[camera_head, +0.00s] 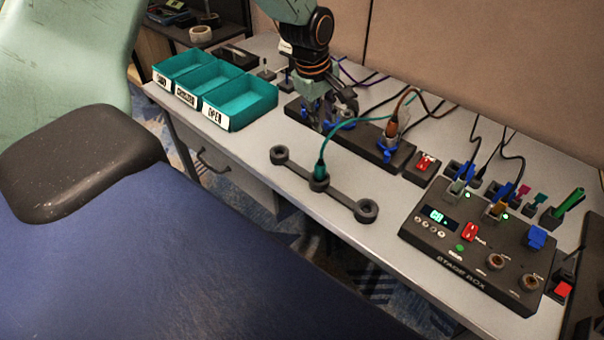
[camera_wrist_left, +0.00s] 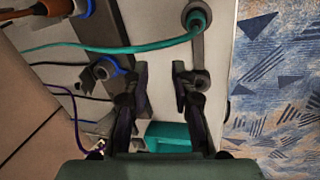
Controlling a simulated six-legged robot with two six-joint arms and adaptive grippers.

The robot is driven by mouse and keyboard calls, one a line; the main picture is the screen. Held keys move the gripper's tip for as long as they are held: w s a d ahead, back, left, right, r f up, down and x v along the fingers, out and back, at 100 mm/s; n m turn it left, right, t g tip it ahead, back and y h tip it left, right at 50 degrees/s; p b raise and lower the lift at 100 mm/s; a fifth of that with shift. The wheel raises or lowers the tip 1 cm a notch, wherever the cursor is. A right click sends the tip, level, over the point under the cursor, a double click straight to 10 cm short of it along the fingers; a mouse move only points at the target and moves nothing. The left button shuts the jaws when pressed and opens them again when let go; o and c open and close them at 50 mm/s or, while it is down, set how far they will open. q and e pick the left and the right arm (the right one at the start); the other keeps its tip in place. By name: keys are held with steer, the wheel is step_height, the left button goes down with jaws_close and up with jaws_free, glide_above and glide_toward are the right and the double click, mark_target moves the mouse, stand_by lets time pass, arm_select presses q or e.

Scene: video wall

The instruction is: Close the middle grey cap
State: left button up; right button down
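My left gripper (camera_head: 318,120) points down over the black socket strip (camera_head: 363,140) at the back of the table. In the left wrist view the left gripper (camera_wrist_left: 160,78) has its fingers apart, with only bare table showing between them. A round grey piece with a blue clip, seemingly the middle grey cap (camera_wrist_left: 103,69), is left of the fingers and apart from them. In the head view the gripper partly hides this part of the strip, so I cannot tell how far the cap is open. An orange plug (camera_head: 392,129) stands at another blue clip (camera_head: 386,153). My right gripper is not in view.
A black three-ring bar (camera_head: 341,198) lies in front, with a green cable's plug (camera_head: 320,170) in its middle ring. Three teal bins (camera_head: 240,97) stand left. A stage box (camera_head: 470,252) stands right, with cables behind. A partition wall (camera_head: 480,60) bounds the back.

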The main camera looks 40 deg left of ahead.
arm_select(q)
steer(key=s+d+f+m, duration=0.1)
steer(key=s+f, duration=0.1)
steer(key=f, duration=0.1)
steer(key=s+d+f+m, duration=0.1)
steer(key=s+d+f, duration=0.1)
steer(key=s+f, duration=0.1)
steer(key=s+d+f+m, duration=0.1)
steer(key=s+d+f, duration=0.1)
steer(key=f, duration=0.1)
steer(key=shift+s+f+m+g, duration=0.2)
steer(key=shift+f+m+g, duration=0.15)
steer(key=shift+m+g, duration=0.05)
steer(key=s+d+f+m, duration=0.4)
steer(key=s+f, duration=0.3)
steer(key=s, duration=0.3)
steer(key=shift+s+f+g, duration=0.2)
steer(key=shift+s+g, duration=0.1)
steer(key=shift+g, duration=0.1)
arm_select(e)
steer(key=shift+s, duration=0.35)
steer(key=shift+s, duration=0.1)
